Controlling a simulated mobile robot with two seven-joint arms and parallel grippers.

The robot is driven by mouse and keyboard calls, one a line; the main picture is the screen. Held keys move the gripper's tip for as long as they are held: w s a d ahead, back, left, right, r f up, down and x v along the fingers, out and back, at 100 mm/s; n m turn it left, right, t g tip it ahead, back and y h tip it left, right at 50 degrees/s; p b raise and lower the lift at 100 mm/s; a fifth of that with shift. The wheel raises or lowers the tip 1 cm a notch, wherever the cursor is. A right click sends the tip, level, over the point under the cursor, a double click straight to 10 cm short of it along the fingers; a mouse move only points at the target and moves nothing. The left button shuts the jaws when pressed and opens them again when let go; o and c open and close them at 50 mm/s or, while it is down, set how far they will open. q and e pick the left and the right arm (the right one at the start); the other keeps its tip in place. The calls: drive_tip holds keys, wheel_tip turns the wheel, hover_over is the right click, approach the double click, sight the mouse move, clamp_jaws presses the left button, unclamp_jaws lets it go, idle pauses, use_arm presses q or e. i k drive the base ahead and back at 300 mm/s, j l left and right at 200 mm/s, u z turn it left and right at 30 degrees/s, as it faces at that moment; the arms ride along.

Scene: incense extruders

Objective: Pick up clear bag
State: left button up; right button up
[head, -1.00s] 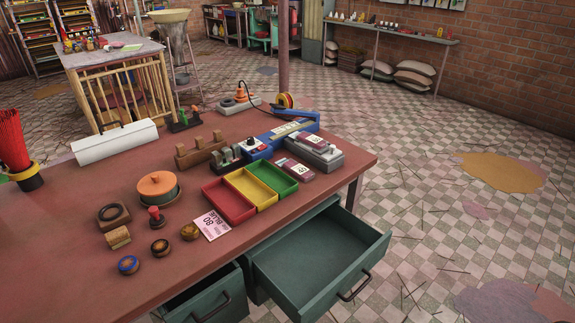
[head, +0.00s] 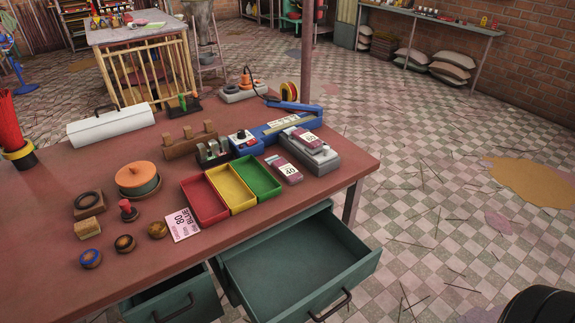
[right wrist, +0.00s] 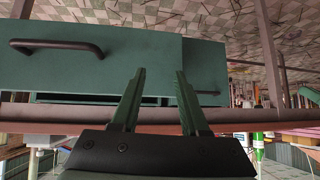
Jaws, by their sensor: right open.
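I cannot make out a plainly clear bag. Two small dark red packets with white labels are in the head view. One packet (head: 304,137) lies on the grey scale (head: 326,163) at the table's right side. The other packet (head: 287,169) lies flat on the table just left of the scale. My right gripper (right wrist: 161,74) is open with nothing between its fingers, in front of the green drawers in the right wrist view. Neither packet can be made out in that view. My left gripper is not in view.
A green drawer (head: 349,262) hangs open below the table (head: 330,190); a second drawer (head: 178,307) to its left is partly open. Red, yellow and green trays (head: 205,201) stand left of the packets. A blue sealer (head: 282,127) is behind. Checkered floor right of the table is open.

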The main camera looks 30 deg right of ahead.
sight(290, 174)
drive_tip(key=l+u, duration=0.2)
drive_tip(key=l, duration=1.4)
drive_tip(key=k+l+u, duration=0.1)
drive_tip(key=l, duration=0.5)
drive_tip(key=k+l, duration=0.1)
drive_tip(key=l, duration=0.55)
